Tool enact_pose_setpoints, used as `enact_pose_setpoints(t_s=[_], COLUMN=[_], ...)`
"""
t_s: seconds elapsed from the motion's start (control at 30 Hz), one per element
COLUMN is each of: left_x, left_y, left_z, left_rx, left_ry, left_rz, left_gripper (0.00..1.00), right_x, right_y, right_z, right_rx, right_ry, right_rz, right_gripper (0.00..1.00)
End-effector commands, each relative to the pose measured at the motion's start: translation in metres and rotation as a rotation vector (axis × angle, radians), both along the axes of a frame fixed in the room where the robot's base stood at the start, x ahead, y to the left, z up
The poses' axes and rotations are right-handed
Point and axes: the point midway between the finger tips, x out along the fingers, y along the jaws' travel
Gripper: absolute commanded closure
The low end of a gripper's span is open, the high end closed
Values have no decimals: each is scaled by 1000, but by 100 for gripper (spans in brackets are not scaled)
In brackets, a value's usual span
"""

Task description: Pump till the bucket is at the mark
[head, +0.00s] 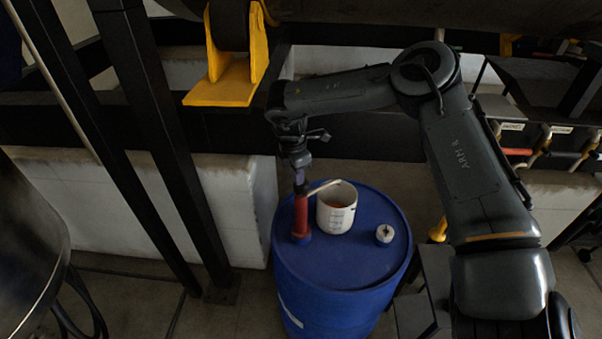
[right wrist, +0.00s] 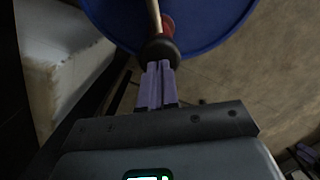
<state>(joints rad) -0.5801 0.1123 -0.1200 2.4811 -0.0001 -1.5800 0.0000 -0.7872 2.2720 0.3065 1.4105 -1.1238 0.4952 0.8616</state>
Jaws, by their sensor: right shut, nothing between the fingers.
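A blue drum (head: 345,262) stands on the floor in the head view. On its top a red hand pump (head: 300,215) stands upright, with a pale spout (head: 322,187) reaching over a white bucket (head: 336,219). The bucket has dark markings on its outside and something orange-brown inside; the exact level is unclear. My right gripper (head: 299,180) is directly above the pump. In the right wrist view its purple fingers (right wrist: 158,70) are shut and empty, with their tips at the pump's black knob (right wrist: 158,50). Whether they touch it is unclear. My left gripper is out of view.
A small pale cap (head: 385,234) lies on the drum top right of the bucket. Dark posts (head: 150,130) and a white low wall (head: 130,205) stand left of the drum. A yellow bracket (head: 225,80) hangs above. Hoses and valves (head: 540,140) are at right.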

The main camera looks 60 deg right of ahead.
Motion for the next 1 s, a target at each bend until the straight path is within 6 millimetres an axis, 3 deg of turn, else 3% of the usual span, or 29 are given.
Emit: enact_pose_setpoints(t_s=[0.3, 0.67, 0.87, 1.0], left_x=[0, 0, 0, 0], left_y=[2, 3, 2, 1], left_z=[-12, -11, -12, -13], left_rx=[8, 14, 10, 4], left_ry=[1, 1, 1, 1], left_rz=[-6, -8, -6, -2], left_gripper=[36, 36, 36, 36], right_x=[14, 15, 16, 18], right_y=[25, 26, 28, 30], right_z=[7, 11, 30, 54], right_rx=[1, 2, 0, 1], right_ry=[0, 0, -2, -2], right_rz=[4, 2, 2, 3], right_gripper=[100, 100, 100, 100])
